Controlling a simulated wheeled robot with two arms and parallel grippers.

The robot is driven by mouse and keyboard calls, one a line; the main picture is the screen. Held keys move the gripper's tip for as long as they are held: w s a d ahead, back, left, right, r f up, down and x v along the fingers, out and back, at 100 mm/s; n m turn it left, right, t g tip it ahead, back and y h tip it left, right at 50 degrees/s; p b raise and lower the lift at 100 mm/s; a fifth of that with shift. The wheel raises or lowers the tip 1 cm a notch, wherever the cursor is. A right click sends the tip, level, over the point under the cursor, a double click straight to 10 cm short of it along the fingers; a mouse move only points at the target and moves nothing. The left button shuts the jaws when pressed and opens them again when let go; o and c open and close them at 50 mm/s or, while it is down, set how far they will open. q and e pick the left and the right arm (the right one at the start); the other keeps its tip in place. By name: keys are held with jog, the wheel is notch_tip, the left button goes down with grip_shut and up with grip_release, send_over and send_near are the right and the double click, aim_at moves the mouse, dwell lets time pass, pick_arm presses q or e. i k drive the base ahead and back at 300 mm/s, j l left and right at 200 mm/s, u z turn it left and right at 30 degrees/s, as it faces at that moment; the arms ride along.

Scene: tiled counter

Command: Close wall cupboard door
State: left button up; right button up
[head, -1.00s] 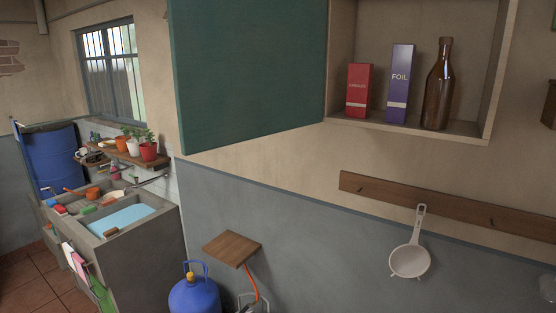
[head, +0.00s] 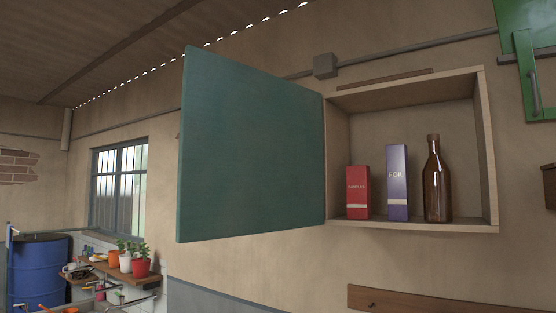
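The wall cupboard (head: 490,150) hangs on the beige wall at the right of the head view. Its dark green door (head: 250,150) is hinged at the cupboard's left side and stands wide open, swung out to the left. Inside stand a red box (head: 358,192), a purple foil box (head: 397,183) and a brown glass bottle (head: 438,180), all upright on the cupboard floor. No handle shows on the visible face of the door. Neither of my grippers is in view.
A wooden rail (head: 430,302) is on the wall below the cupboard. A potted-plant shelf (head: 110,268) and blue barrel (head: 38,268) are at the lower left. The space before the cupboard looks clear.

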aim_at(250, 155)
jog(key=i+j+z, duration=0.15)
jog(key=z, duration=0.3)
jog(key=j+z, duration=0.2)
jog(key=z, duration=0.25)
jog(key=i+j+z, duration=0.15)
jog(key=z, duration=0.3)
jog(key=j+z, duration=0.3)
jog(key=j, duration=0.9)
jog(key=j+z, duration=0.3)
jog(key=j, duration=1.25)
jog(key=k+j, duration=0.1)
jog(key=j, duration=0.15)
jog(key=k+j+z, duration=0.3)
jog(key=k+j, duration=0.45)
